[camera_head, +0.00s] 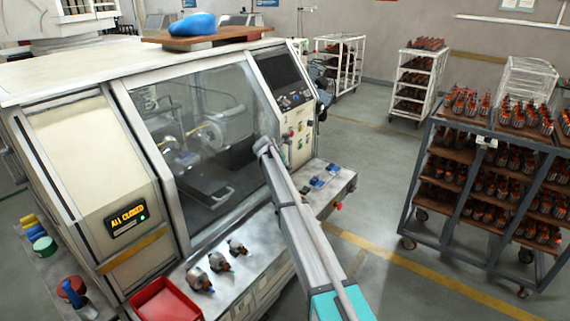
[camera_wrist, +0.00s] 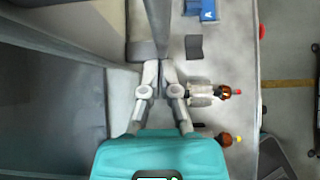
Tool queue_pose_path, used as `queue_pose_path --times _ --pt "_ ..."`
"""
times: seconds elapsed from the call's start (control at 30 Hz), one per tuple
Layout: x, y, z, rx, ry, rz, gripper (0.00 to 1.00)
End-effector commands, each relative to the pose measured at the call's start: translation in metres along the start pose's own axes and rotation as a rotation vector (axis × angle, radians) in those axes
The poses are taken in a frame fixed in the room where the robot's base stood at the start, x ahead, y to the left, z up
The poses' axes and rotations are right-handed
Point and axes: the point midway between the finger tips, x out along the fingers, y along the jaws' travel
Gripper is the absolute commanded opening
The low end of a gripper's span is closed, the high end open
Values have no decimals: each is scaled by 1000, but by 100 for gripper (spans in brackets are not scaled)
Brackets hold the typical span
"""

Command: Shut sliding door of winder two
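The winder (camera_head: 90,140) in front of me has a large glass sliding door (camera_head: 205,140) on its front. The glass spans the opening, with winding parts behind it. A panel on its left reads "ALL CLOSED" (camera_head: 128,216). My gripper (camera_head: 262,147) is at the right edge of the glass. In the wrist view, my gripper's fingertips (camera_wrist: 163,72) are close together at the lower end of a grey upright bar (camera_wrist: 157,25). A narrow grey part shows between them. I cannot tell whether they grip it. The dark glass (camera_wrist: 50,110) lies to the left.
On the ledge before the door are a red tray (camera_head: 165,300), several armatures (camera_head: 218,262) and blue items (camera_head: 318,182). A loaded rack (camera_head: 437,190) stands at the right. A blue bundle (camera_head: 192,25) lies on a board atop the winder. The floor between winder and rack is clear.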

Motion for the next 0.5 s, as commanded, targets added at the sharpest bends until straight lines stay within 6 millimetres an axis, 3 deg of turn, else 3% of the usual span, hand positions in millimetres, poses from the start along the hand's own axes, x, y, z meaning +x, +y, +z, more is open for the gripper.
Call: queue_pose_path --times 0.2,0.5 --pt "-19 1 -19 2 6 -3 0" --pt "-58 2 -15 2 8 -2 0"
